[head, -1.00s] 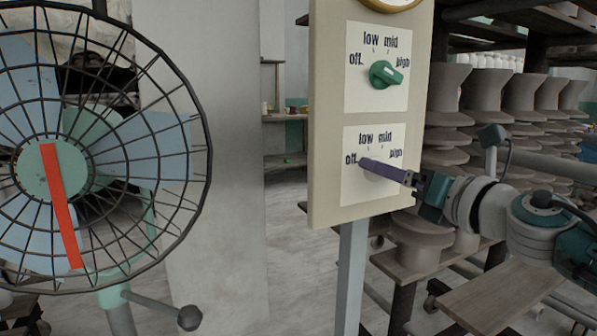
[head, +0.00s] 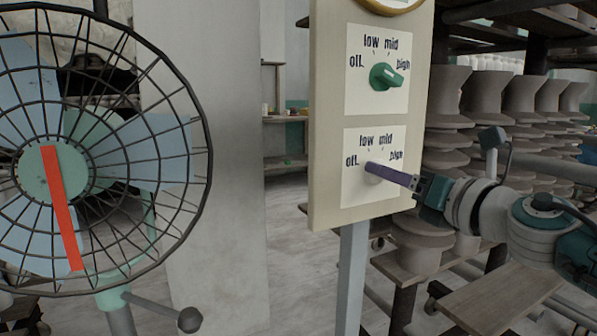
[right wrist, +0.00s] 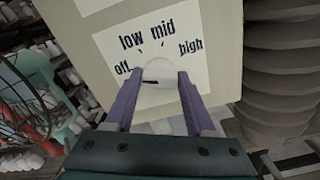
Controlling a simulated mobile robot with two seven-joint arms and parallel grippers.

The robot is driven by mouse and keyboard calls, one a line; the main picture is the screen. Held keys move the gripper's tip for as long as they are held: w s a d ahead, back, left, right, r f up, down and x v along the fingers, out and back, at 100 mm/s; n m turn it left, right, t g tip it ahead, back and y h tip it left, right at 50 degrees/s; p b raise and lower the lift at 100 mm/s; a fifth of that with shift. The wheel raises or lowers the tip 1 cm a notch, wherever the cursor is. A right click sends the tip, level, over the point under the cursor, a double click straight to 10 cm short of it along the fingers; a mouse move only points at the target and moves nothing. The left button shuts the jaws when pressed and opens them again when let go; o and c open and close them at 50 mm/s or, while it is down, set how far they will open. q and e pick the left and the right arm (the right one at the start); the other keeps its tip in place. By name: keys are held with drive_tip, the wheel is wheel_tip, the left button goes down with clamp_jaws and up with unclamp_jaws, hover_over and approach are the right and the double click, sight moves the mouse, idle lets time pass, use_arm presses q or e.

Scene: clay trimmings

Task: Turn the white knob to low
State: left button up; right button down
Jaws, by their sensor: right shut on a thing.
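The white knob (right wrist: 160,71) sits on the lower dial card (head: 391,190) of a cream panel, below the marks off, low, mid and high. In the right wrist view the two purple fingers of my right gripper (right wrist: 158,88) are on either side of it, shut on it. A dark mark shows at its lower left; I cannot tell its exact setting. In the head view my right gripper (head: 369,168) reaches in from the right, and its fingers mostly hide the knob. My left gripper is not in view.
A green knob (head: 383,76) on the upper card turns toward high. A caged fan (head: 50,170) with a red strip stands at the left. Shelves of stacked clay pieces (head: 425,240) stand behind my right arm. A grey post (head: 350,270) holds the panel.

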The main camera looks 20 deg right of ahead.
drive_tip(key=shift+m, duration=0.4)
drive_tip(key=m+p, duration=0.2)
drive_tip(key=m, duration=0.6)
drive_tip(key=shift+d+f, duration=0.1)
idle(0.4)
drive_tip(key=shift+c, duration=1.2)
unclamp_jaws()
drive_tip(key=shift+s, duration=0.1)
